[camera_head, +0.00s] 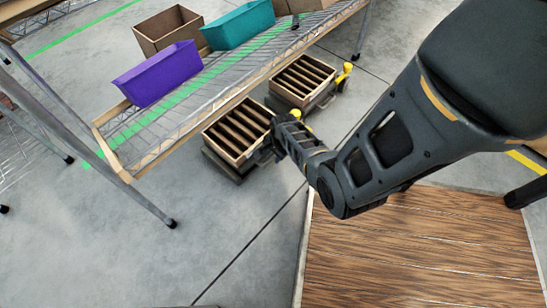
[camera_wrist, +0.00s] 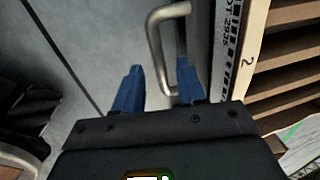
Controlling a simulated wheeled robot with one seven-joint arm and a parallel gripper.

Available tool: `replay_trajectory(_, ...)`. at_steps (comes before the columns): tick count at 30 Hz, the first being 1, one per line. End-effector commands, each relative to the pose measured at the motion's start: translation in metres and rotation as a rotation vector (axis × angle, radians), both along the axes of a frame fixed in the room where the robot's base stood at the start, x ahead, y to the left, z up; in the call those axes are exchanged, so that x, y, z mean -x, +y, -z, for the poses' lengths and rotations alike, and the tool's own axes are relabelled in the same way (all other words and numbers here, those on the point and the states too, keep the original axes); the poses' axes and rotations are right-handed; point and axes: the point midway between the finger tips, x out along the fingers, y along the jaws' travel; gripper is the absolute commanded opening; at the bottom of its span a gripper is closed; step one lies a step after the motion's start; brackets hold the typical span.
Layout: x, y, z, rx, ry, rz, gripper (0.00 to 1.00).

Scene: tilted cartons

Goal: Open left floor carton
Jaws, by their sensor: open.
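The left floor carton (camera_head: 210,136) is a wooden box with slatted compartments on a dark base under the sloped rack. My gripper (camera_head: 264,153) is low at its right side, partly hidden by my arm. In the wrist view, my gripper (camera_wrist: 159,72) is open with two blue fingers. A bent metal handle (camera_wrist: 157,45) reaches down between the fingers, closer to the right one; whether it touches is unclear. I cannot see any lid clearly.
A second slatted floor carton (camera_head: 286,90) with yellow parts beside it stands further back right. The wire rack (camera_head: 150,130) above holds purple (camera_head: 158,76), teal (camera_head: 238,27) and brown (camera_head: 165,25) bins. A wood-topped surface (camera_head: 420,245) is at lower right.

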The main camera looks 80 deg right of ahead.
Motion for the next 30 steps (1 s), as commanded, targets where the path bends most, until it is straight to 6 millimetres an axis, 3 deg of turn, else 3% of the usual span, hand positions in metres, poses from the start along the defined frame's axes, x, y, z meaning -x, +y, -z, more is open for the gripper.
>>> replay_trajectory(3,-0.0009,-0.0008,0.0082,0.0,0.0,0.0,0.4)
replay_trajectory(13,-0.0014,-0.0008,0.0086,0.0,0.0,-0.001,0.39)
replay_trajectory(25,-0.0013,-0.0008,0.0087,0.0,0.0,-0.001,0.01)
replay_trajectory(30,-0.0014,-0.0007,0.0087,0.0,0.0,-0.001,0.0)
